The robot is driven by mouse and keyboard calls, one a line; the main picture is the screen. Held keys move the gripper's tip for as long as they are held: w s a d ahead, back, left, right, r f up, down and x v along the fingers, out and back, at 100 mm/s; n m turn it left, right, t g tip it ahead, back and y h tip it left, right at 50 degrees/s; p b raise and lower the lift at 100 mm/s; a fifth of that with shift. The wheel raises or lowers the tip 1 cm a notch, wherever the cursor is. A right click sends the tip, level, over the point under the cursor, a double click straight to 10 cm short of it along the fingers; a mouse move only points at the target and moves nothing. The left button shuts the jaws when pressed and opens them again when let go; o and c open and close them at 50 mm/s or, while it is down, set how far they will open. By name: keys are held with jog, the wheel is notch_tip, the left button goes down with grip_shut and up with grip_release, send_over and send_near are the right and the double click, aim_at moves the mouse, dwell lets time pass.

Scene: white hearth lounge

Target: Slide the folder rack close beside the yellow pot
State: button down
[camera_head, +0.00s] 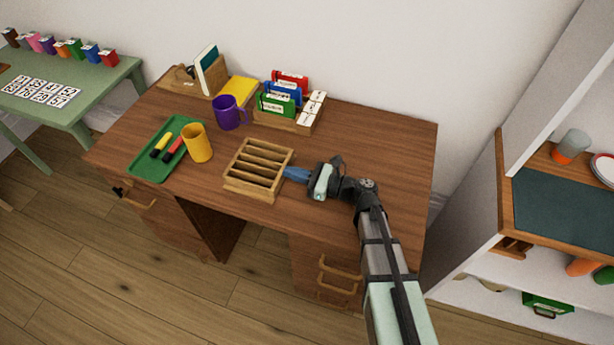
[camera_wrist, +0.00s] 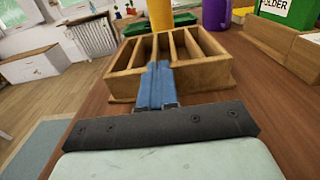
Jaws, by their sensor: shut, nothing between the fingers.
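The folder rack (camera_head: 258,169) is an empty wooden frame with several slots, lying on the brown desk right of the yellow pot. The yellow pot (camera_head: 197,143) stands upright, with a narrow gap between it and the rack. My gripper (camera_head: 287,173) is shut and empty, its blue fingers at the rack's right side. In the wrist view the rack (camera_wrist: 205,73) is straight ahead of the shut fingers (camera_wrist: 155,70), which reach its near wall. I cannot tell whether they touch it. The yellow pot (camera_wrist: 160,14) shows beyond the rack, cut off at the top.
A green tray (camera_head: 150,172) with two markers lies left of the pot. A purple mug (camera_head: 229,113) and a box of coloured folders (camera_head: 283,118) stand behind the rack. The desk (camera_head: 385,150) is clear at right.

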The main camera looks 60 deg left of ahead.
aim_at(275, 168)
jog(key=x, duration=0.6)
jog(key=shift+s+a, duration=0.25)
jog(key=shift+s, duration=0.05)
jog(key=shift+w+d, duration=0.1)
jog(key=shift+w+d, duration=0.25)
jog(key=shift+r, duration=0.35)
notch_tip(275, 168, up, 9)
jog(key=x, duration=2.1)
